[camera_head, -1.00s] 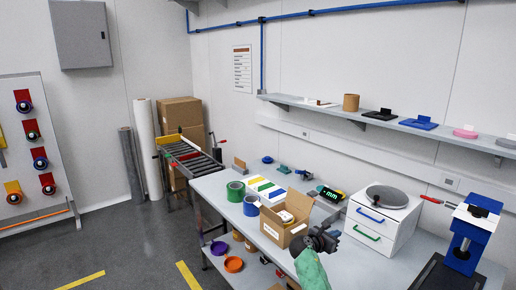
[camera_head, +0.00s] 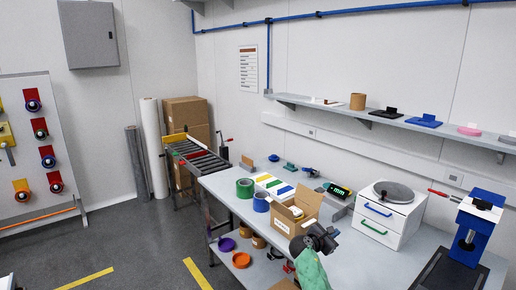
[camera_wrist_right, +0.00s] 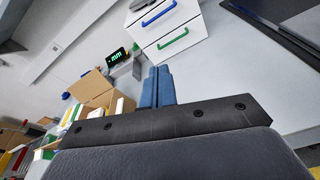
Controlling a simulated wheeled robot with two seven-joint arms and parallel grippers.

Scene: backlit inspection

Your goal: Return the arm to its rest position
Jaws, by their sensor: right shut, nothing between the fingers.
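My right gripper (camera_head: 322,238) is at the front of the workbench in the head view, beside the open cardboard box (camera_head: 284,224) and to its right. In the right wrist view its two blue fingers (camera_wrist_right: 158,88) are together, with nothing between them. My left gripper does not show. The box also shows at the left of the wrist view (camera_wrist_right: 92,88).
A white drawer unit (camera_head: 408,228) stands on the bench (camera_head: 345,262) to the right of the gripper. A digital display (camera_head: 340,191), green tape (camera_head: 244,188) and blue tape (camera_head: 261,202) lie behind. A blue press (camera_head: 478,228) stands far right.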

